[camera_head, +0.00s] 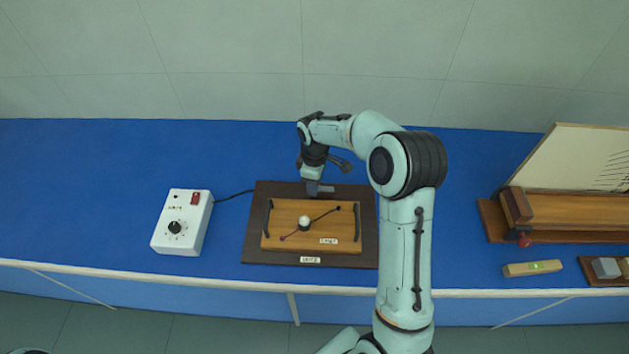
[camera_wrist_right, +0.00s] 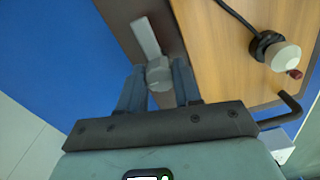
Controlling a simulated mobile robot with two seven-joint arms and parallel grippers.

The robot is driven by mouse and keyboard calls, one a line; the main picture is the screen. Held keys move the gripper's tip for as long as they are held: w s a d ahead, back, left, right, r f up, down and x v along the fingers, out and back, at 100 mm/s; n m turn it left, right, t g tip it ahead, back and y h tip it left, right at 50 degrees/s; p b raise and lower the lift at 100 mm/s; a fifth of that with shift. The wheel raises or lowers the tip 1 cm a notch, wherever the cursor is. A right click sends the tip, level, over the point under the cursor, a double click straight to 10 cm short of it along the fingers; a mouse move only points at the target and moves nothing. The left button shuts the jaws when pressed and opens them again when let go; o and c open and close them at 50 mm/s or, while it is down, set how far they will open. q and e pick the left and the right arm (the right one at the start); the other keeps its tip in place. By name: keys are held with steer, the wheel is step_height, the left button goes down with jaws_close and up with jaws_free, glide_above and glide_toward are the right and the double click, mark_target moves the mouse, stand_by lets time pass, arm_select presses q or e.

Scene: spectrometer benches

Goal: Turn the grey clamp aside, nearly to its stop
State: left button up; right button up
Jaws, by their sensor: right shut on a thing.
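The grey clamp (camera_head: 327,189) is at the back edge of the dark brown base board (camera_head: 251,225), just behind a lighter wooden panel (camera_head: 282,215). In the right wrist view the clamp shows as a round grey hub with a flat bar (camera_wrist_right: 146,38) reaching away from my gripper, along the dark board and beside the wooden panel. My right gripper (camera_head: 314,188) comes down over the clamp from behind. In the wrist view its two fingers (camera_wrist_right: 158,82) sit on either side of the hub, shut on it. My left gripper is not in view.
The panel carries a white knob (camera_head: 304,222), dark handles and leads. A white control box (camera_head: 182,222) with a dial stands left, its cable running to the board. A wooden instrument (camera_head: 570,207) and a spirit level (camera_head: 533,268) are right. Blue bench is free at far left.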

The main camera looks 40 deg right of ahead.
steer(key=shift+r+n, duration=0.1)
steer(key=shift+n, duration=0.2)
steer(key=o, duration=1)
steer(key=shift+o, duration=0.2)
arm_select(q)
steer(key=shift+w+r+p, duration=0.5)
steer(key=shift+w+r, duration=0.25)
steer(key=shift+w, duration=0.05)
arm_select(e)
step_height(320, 180, up, 13)
steer(key=shift+r, duration=0.15)
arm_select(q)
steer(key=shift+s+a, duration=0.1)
